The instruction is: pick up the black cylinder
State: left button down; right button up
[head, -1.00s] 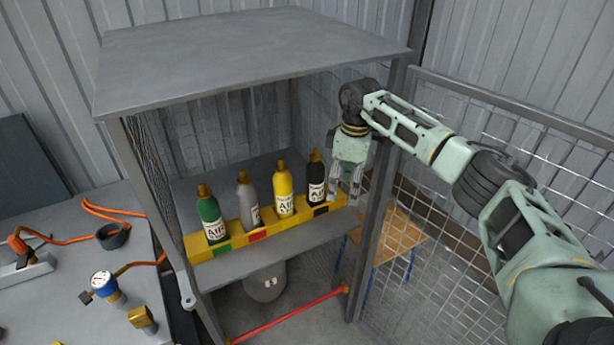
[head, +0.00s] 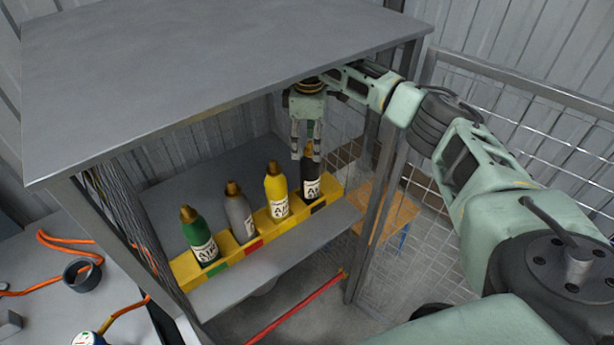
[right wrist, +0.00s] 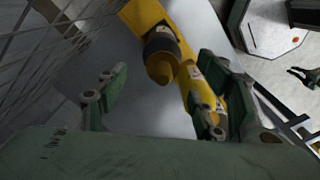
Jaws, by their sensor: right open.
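The black cylinder (head: 311,180) with a brass top and a white label stands upright at the right end of a yellow rack (head: 225,252) on the shelf. In the right wrist view the black cylinder (right wrist: 160,42) shows between the fingers, its brass cap toward the camera. My right gripper (head: 306,155) points down over the cylinder's top in the head view. It is open, with its fingers apart in the right wrist view (right wrist: 152,105), and holds nothing. Its fingers partly hide the cylinder's top. My left gripper is not in view.
Yellow (head: 277,193), grey (head: 239,215) and green (head: 199,237) cylinders stand in the rack left of the black one. The cabinet's top panel (head: 200,60) overhangs the shelf. A post (head: 375,230) and wire mesh stand at the right. A red bar (head: 300,305) runs below.

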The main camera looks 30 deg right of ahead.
aim_at(310, 154)
jog(key=shift+s+f, duration=0.15)
jog(key=shift+f, duration=0.3)
jog(key=f+p, duration=0.1)
jog(key=f, duration=0.1)
jog(key=f+p, duration=0.1)
jog(key=shift+d+f, duration=0.2)
jog(key=shift+f, duration=0.8)
jog(key=c, duration=0.9)
grip_shut()
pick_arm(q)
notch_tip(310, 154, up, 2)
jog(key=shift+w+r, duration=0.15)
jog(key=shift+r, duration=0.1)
pick_arm(e)
jog(key=shift+w+r, duration=0.1)
jog(key=shift+w, duration=0.1)
